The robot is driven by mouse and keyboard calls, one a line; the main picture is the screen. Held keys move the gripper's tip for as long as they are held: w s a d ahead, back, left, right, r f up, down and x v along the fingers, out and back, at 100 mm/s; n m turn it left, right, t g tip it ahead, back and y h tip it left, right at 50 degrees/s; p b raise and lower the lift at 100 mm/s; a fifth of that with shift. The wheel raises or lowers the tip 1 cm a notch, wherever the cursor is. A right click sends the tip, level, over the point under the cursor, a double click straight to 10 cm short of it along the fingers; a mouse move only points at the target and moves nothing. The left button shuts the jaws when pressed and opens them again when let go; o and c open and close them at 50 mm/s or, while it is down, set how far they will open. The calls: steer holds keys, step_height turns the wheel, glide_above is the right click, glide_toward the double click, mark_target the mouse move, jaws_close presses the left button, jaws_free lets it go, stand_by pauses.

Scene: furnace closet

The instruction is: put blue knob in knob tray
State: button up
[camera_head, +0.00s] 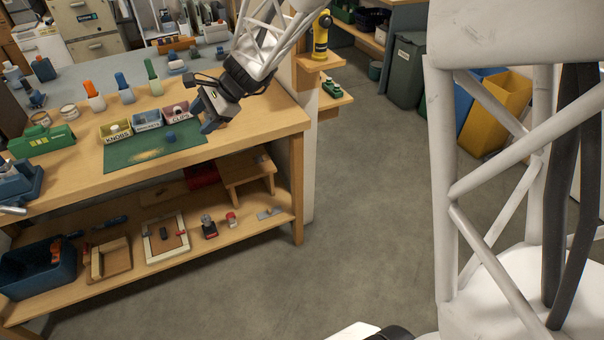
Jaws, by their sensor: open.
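A small blue knob (171,137) sits on the green mat (125,157) on the workbench, in front of the small trays. The knob tray (127,139) is yellow, carries a KNOBS label, and stands at the left of a row of three trays at the mat's back edge. A pale rounded thing shows in it. My gripper (205,121) is open, to the right of the blue knob, near the mat's right end and apart from the knob. I see nothing between its fingers, though its body hides part of them.
A blue tray (148,126) and a pink CLIPS tray (176,117) stand right of the knob tray. The mat's front is mostly clear. A lower shelf (190,235) holds tools and frames.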

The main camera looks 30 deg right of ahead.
steer(key=s+d+r+n+h, duration=0.2)
steer(key=s+d+n+h, duration=0.1)
steer(key=s, duration=0.8)
steer(key=s+d+r+n+h, duration=0.2)
steer(key=s+n, duration=0.4)
steer(key=s, duration=0.6)
steer(key=s+d+r+n+h, duration=0.2)
steer(key=s+d+n+h, duration=0.2)
steer(key=s, duration=0.7)
steer(key=shift+s+d+r+n, duration=0.3)
steer(key=shift+d+n, duration=0.2)
steer(key=shift+d, duration=0.1)
steer(key=shift+o, duration=0.5)
steer(key=shift+w, duration=0.1)
